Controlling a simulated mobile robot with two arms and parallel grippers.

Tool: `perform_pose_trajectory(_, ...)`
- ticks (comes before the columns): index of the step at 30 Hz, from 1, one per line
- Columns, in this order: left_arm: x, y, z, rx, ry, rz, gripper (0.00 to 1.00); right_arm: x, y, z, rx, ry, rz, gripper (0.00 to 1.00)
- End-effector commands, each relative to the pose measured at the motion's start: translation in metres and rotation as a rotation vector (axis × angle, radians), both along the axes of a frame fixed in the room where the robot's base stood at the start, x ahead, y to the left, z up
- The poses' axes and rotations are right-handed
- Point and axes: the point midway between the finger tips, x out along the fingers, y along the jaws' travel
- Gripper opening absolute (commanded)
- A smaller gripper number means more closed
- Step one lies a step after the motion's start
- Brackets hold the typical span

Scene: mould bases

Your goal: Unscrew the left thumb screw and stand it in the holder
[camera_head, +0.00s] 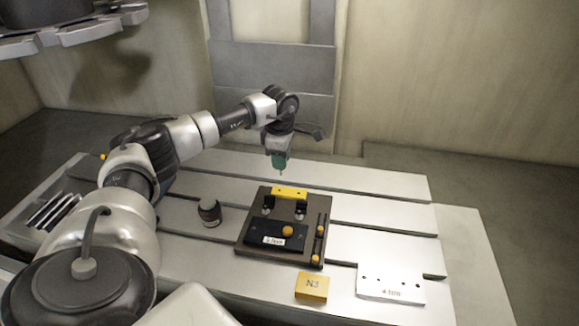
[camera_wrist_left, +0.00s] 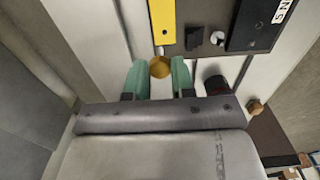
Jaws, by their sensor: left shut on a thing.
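My left gripper (camera_head: 280,162) hangs above the back edge of the dark mould base (camera_head: 248,238). Its green fingers (camera_wrist_left: 160,80) are shut on a gold thumb screw (camera_wrist_left: 160,67), with the shank pointing away from the wrist. The thin shank shows below the fingers in the head view. A yellow bar (camera_head: 289,194) with holes stands at the back of the base. It also shows close ahead in the wrist view (camera_wrist_left: 162,25). A black labelled plate (camera_head: 265,238) lies on the base, with another gold thumb screw (camera_head: 287,231) at its right. My right gripper is out of view.
A dark jar (camera_head: 210,212) stands left of the base. A yellow N3 block (camera_head: 311,287) and a white plate with holes (camera_head: 390,286) lie in front. Two gold knobs sit on the slotted strip (camera_head: 320,240). The slotted table (camera_head: 385,212) is clear at right.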

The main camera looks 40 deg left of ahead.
Motion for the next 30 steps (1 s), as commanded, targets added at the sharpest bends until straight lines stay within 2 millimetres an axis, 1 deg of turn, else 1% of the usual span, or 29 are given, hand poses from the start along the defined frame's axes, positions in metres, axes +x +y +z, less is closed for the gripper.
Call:
perform_pose_trajectory(2,0.000,0.002,-0.002,0.000,0.000,0.007,0.00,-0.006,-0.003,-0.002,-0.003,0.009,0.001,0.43)
perform_pose_trajectory(9,0.000,0.001,-0.017,0.000,0.000,0.005,0.00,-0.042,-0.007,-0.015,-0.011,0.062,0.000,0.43)
perform_pose_trajectory(11,-0.001,0.001,-0.022,0.000,0.000,0.005,0.00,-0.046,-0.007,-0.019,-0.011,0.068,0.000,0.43)
perform_pose_trajectory(15,-0.001,0.001,-0.036,0.000,0.001,0.004,0.00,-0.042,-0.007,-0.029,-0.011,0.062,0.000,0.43)
perform_pose_trajectory(18,-0.001,0.001,-0.045,0.000,0.001,0.004,0.00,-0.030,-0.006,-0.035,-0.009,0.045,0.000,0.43)
perform_pose_trajectory(22,-0.001,0.001,-0.052,0.000,0.001,0.004,0.00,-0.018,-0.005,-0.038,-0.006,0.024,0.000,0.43)
perform_pose_trajectory(26,0.000,0.001,-0.054,0.000,0.000,0.003,0.00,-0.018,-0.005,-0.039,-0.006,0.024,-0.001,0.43)
perform_pose_trajectory(30,0.000,0.001,-0.054,0.000,0.000,0.003,0.00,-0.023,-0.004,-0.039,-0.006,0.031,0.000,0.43)
